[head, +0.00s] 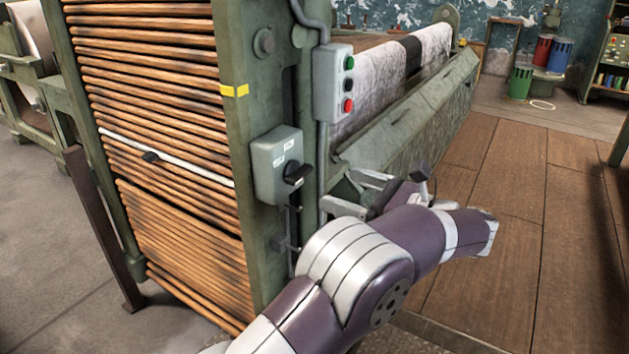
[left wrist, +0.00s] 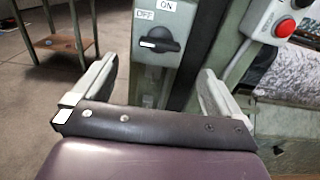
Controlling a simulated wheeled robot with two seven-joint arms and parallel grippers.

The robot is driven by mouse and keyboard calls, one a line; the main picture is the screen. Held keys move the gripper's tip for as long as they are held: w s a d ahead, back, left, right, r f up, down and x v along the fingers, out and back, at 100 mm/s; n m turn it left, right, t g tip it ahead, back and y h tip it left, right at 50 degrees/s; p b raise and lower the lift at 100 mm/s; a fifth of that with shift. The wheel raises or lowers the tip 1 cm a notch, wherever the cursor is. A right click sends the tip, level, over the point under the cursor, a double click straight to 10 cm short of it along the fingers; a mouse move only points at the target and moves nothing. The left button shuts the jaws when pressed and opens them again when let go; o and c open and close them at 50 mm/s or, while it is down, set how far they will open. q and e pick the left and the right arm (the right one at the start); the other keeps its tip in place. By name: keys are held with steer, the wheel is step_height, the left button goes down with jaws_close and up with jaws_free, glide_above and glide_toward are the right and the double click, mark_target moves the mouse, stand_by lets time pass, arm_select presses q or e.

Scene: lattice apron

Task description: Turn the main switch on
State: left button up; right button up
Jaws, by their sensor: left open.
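The main switch is a grey-green box (head: 277,165) on the green machine post, with a black rotary knob (head: 298,175). In the left wrist view the knob (left wrist: 157,42) lies roughly level, its white mark at the left end. An OFF label sits above left of it and an ON label above right. My left gripper (head: 346,192) is open and empty, to the right of the switch box and apart from it. In the left wrist view its fingers (left wrist: 158,68) stand on either side of the switch, with the knob seen between and beyond them. My right gripper is not in view.
A push-button box (head: 332,82) with green, black and red buttons hangs above right of the switch; its red button (left wrist: 285,28) shows in the left wrist view. Wooden slats (head: 160,130) fill the machine's left side. Wooden floor (head: 510,190) at right is clear.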

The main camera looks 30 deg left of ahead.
mark_target(305, 176)
arm_select(q)
steer(key=a, duration=0.3)
steer(key=a+b, duration=0.1)
steer(key=a, duration=0.5)
steer(key=shift+w, duration=0.35)
steer(key=c, duration=1.1)
